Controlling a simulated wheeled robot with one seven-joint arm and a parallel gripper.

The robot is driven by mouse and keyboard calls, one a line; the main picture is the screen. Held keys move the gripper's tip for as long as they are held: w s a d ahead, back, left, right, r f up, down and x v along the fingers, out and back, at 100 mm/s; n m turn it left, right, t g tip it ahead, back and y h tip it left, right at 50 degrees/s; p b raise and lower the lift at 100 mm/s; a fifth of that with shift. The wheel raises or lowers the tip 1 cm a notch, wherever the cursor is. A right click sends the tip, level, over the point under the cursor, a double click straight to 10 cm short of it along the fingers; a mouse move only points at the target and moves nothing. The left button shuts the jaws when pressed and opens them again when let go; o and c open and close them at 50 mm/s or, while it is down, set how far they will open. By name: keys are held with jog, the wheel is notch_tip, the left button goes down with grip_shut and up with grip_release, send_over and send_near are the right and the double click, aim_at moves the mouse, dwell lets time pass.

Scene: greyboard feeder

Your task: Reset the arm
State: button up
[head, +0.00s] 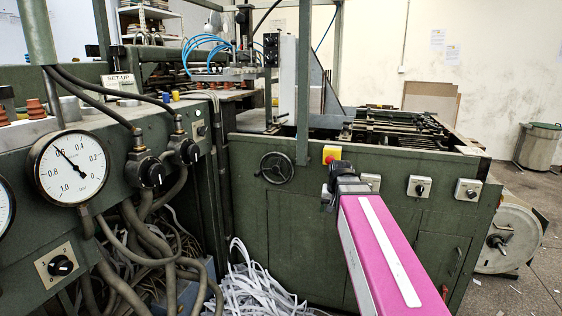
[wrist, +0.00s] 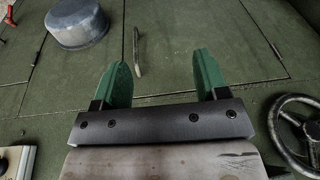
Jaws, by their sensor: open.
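My gripper (wrist: 163,64) shows in the wrist view with its two green fingers spread apart and nothing between them. It faces a flat dark green panel (wrist: 170,50), and I cannot tell how far off the panel is. In the head view my magenta arm reaches up from the lower right, with its dark end in front of the green machine cabinet (head: 300,220). The fingers cannot be made out in the head view.
A handwheel (head: 276,167) is left of my arm's end, and a yellow box with a red button (head: 331,154) is close by it. A pressure gauge (head: 68,167) and hoses crowd the left. White paper strips (head: 262,285) lie below. Floor is open at right.

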jog(key=s+f+n+g, duration=0.1)
jog(key=s+f, duration=0.5)
jog(key=f, duration=0.4)
jog(key=s+f+n+g, duration=0.1)
jog(key=s+f, duration=0.5)
jog(key=f, duration=0.5)
jog(key=shift+s+a+f+g, duration=0.15)
jog(key=shift+f+g, duration=0.05)
jog(key=shift+g, duration=0.1)
